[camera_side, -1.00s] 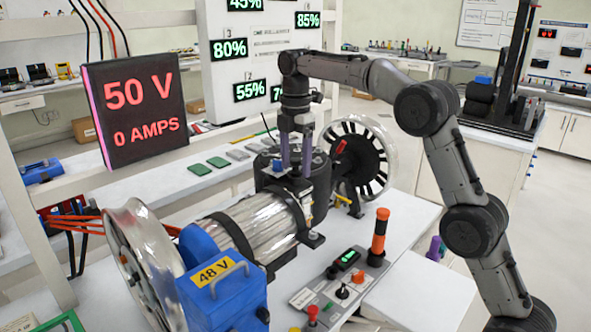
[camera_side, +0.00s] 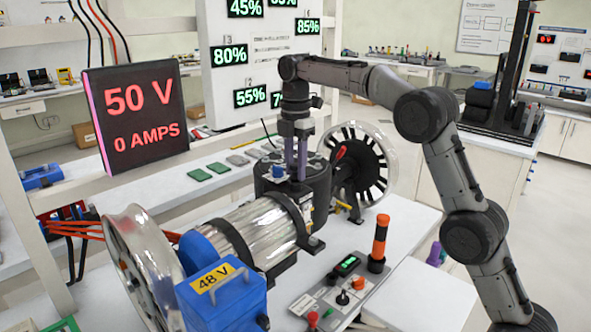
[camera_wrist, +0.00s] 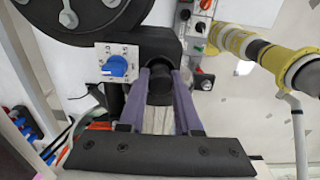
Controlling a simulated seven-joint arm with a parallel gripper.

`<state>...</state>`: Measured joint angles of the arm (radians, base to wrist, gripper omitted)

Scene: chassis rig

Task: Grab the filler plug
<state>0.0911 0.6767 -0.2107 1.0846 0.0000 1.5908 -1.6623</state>
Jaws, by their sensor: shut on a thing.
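The filler plug (camera_wrist: 159,90) looks like a short black cylinder in the wrist view, standing at the black round housing (camera_side: 318,180). My gripper (camera_wrist: 160,74) has its two purple fingers shut on the plug, one on each side. In the side view my gripper (camera_side: 296,178) points straight down, with its fingertips at the top of the housing. The plug cannot be made out in the side view. Whether it is still seated in the housing is unclear.
A blue knob (camera_wrist: 116,66) on a light plate sits close beside the fingers. The blue 48 V box (camera_side: 222,298), a spoked wheel (camera_side: 362,165) and an orange-topped post (camera_side: 380,238) stand around the housing. A control panel (camera_side: 335,285) lies in front.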

